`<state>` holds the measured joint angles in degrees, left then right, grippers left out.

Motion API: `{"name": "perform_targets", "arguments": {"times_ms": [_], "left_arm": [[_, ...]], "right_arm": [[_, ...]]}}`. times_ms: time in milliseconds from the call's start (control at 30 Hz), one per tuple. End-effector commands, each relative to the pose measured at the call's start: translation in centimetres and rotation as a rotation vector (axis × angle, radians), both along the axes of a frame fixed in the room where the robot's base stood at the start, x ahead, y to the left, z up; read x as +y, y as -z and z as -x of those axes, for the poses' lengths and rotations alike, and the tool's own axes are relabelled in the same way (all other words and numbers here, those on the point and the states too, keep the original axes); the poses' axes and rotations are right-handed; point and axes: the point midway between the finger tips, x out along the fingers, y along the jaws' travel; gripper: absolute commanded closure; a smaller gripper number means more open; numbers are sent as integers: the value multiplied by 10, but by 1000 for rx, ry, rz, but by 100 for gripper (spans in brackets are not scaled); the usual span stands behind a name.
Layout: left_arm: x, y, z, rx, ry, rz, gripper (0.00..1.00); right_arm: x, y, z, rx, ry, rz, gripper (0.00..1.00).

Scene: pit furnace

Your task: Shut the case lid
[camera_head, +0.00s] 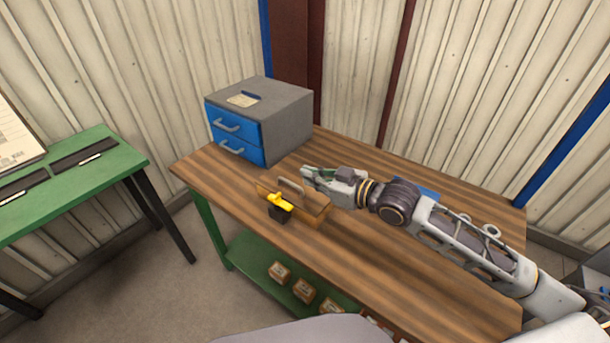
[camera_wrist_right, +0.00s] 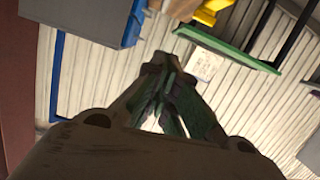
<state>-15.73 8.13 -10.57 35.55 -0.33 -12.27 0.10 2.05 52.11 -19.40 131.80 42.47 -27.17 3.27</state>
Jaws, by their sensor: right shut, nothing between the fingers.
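A brown wooden case (camera_head: 312,212) with a grey handle on top sits near the front edge of the wooden workbench (camera_head: 400,245). A yellow and dark piece (camera_head: 280,203) is at its front side. How far its lid stands open I cannot tell at this size. My right gripper (camera_head: 308,174) is shut and empty, just behind and above the case in the picture; whether it touches it I cannot tell. The right wrist view shows its fingers (camera_wrist_right: 165,62) together, with a yellow part (camera_wrist_right: 211,10) at the top edge. My left gripper is out of view.
A grey cabinet with blue drawers (camera_head: 262,118) stands at the bench's back left. A blue object (camera_head: 428,194) lies partly hidden behind my right arm. A green table (camera_head: 75,178) stands left, across a floor gap. Small boxes (camera_head: 304,290) sit on the lower shelf.

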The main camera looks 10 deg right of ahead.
Motion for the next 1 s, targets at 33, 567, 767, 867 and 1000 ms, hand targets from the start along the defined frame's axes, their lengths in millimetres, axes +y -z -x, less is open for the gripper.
{"name": "perform_targets", "arguments": {"times_ms": [33, 567, 767, 867, 1000], "left_arm": [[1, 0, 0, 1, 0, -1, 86], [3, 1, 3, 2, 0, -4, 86], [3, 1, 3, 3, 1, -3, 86], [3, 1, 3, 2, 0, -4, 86], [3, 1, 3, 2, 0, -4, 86]], "right_arm": [[-3, 1, 3, 1, 0, 1, 100], [-13, -5, 17, 0, 0, 0, 100], [-13, -5, 17, -1, 0, -1, 100], [-13, -5, 17, -1, 0, -1, 100], [-13, -5, 17, 0, 0, 0, 100]]}}
